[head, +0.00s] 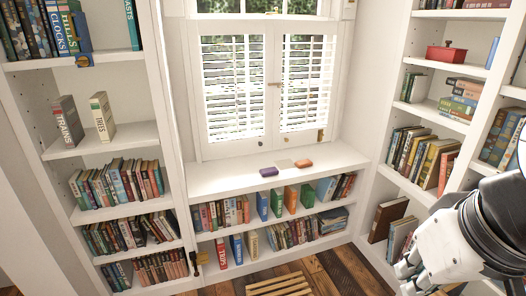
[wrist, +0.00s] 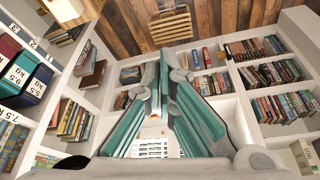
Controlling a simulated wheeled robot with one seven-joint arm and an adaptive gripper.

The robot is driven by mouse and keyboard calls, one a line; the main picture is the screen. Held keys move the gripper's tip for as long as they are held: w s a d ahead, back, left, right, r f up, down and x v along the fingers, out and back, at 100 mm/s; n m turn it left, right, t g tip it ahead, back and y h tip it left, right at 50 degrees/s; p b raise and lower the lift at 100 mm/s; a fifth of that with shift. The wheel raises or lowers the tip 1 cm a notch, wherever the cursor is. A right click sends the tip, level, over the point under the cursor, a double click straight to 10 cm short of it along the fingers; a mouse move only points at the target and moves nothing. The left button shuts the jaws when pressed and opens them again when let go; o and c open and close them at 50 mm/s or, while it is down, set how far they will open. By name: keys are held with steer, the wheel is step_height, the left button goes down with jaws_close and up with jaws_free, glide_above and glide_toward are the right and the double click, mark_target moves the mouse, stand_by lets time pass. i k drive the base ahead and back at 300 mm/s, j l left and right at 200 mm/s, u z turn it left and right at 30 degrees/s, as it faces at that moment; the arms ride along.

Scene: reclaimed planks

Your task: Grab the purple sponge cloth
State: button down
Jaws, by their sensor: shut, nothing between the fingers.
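The purple sponge cloth (head: 268,172) lies on the white window ledge (head: 225,181) below the shuttered window, in the head view. A pale flat item (head: 283,163) and an orange-brown block (head: 303,163) lie to its right on the same ledge. My gripper (head: 405,272) is at the lower right of the head view, well apart from the cloth. In the wrist view my gripper (wrist: 165,68) shows its teal-padded fingers, shut and empty. I cannot make out the cloth in the wrist view.
Bookshelves stand left (head: 122,141) and right (head: 405,106) of the window. Low shelves with books (head: 225,213) are under the ledge. A slatted wooden item (head: 281,286) lies on the plank floor (head: 333,268). The ledge around the cloth is mostly clear.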

mark_target(272, 171)
steer(key=i+j+z, duration=0.1)
steer(key=i+j, duration=0.15)
steer(key=i+j+z, duration=0.1)
steer(key=j, duration=0.4)
steer(key=i+j+z, duration=0.15)
steer(key=i+j, duration=0.2)
steer(key=i+j+z, duration=0.1)
steer(key=j, duration=0.35)
steer(key=i+j+z, duration=0.1)
steer(key=i+j, duration=0.15)
steer(key=j, duration=0.2)
steer(key=i+j+z, duration=0.1)
steer(key=j, duration=0.35)
steer(key=i+j+z, duration=0.15)
steer(key=j, duration=0.3)
steer(key=i+j+z, duration=0.1)
steer(key=j, duration=0.35)
steer(key=i, duration=0.1)
